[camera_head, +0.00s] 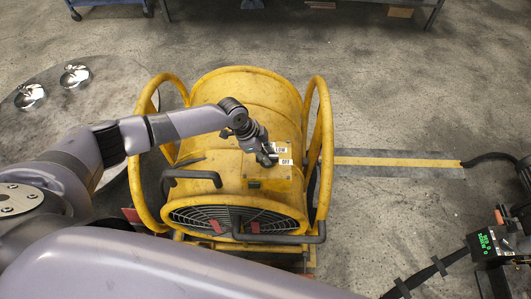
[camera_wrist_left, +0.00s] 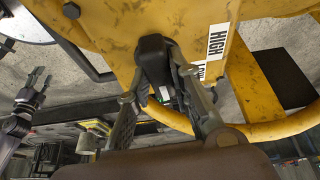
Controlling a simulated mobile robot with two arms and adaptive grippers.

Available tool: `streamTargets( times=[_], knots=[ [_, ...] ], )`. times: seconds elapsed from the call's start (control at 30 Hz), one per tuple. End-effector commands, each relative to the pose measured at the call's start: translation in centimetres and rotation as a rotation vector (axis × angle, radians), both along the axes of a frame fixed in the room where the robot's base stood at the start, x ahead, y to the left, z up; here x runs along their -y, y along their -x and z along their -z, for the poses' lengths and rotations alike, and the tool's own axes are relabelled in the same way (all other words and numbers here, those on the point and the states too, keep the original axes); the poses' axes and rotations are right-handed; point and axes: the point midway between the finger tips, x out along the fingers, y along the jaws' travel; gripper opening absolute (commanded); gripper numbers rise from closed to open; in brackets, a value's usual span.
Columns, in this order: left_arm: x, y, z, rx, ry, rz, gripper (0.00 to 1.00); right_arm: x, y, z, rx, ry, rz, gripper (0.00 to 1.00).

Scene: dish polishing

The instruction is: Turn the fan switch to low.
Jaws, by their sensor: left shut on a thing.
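The fan (camera_head: 235,90) is a large yellow drum with tubular side rails and a front grille. My left gripper (camera_head: 265,156) is at this panel. In the left wrist view, the left gripper (camera_wrist_left: 160,80) is shut on the black fan switch (camera_wrist_left: 154,55), with a finger on either side. HIGH and part of LOW show beside it. The switch's exact setting cannot be told.
A round metal plate (camera_head: 100,100) with two shiny metal pieces lies at the left. A yellow floor stripe (camera_head: 400,162) runs right of the fan. A black box with a green display (camera_head: 490,242) and a cable are at lower right. Open concrete floor lies behind the fan.

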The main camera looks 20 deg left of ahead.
Motion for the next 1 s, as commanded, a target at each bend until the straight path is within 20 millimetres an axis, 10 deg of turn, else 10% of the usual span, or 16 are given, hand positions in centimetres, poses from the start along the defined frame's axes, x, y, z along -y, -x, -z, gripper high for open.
streamTargets(
  times=[1.0],
  knots=[
    [0.2, 0.3, -0.2, -0.002, -0.001, -0.691, 0.0, 0.3, -0.1, -8.6, 0.001, 0.004, 0.001, 0.4]
  ],
)
